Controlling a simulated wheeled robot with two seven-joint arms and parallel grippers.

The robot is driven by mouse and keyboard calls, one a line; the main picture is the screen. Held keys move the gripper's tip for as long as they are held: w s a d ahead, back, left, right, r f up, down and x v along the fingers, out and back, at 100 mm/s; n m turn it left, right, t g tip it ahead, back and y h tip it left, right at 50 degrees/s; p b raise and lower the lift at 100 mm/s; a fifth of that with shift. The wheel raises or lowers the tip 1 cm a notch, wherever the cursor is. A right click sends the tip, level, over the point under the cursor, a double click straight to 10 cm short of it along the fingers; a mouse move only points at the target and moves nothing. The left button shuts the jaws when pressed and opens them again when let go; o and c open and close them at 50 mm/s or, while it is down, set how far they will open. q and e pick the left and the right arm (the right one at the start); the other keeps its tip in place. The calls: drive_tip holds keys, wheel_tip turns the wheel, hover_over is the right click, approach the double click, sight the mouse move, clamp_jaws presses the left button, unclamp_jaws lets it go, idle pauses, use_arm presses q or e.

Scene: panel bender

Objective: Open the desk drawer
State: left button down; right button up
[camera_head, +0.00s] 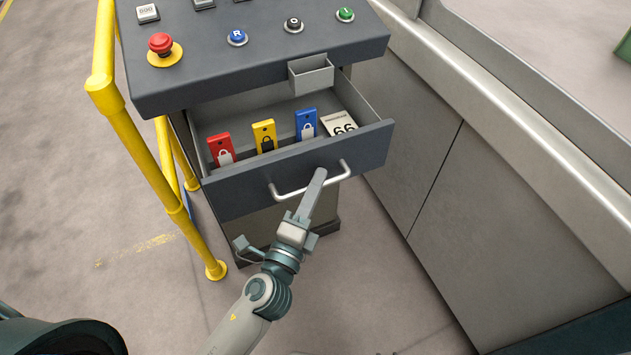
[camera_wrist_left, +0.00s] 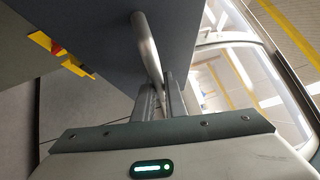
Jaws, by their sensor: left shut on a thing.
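The desk drawer (camera_head: 240,194) stands pulled out from under the grey control desk (camera_head: 215,75), with its inside showing. Its silver bar handle (camera_head: 287,193) runs across the dark front panel. My left gripper (camera_head: 318,178) is shut on this handle, toward its right part. In the left wrist view the handle (camera_wrist_left: 146,45) runs down between the two fingers of my left gripper (camera_wrist_left: 160,98). Red (camera_head: 221,149), yellow (camera_head: 264,136) and blue (camera_head: 306,124) padlock tags and a white tag marked 66 (camera_head: 340,124) are in the drawer. My right gripper is not in view.
A yellow rail (camera_head: 135,130) stands close to the left of the desk. A large grey machine (camera_head: 500,200) with a pale ledge fills the right side. A red stop button (camera_head: 161,43) and several other buttons are on the desk top. Floor is free in front of the drawer.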

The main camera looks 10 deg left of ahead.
use_arm(q)
drive_tip(key=c, duration=2.1)
unclamp_jaws()
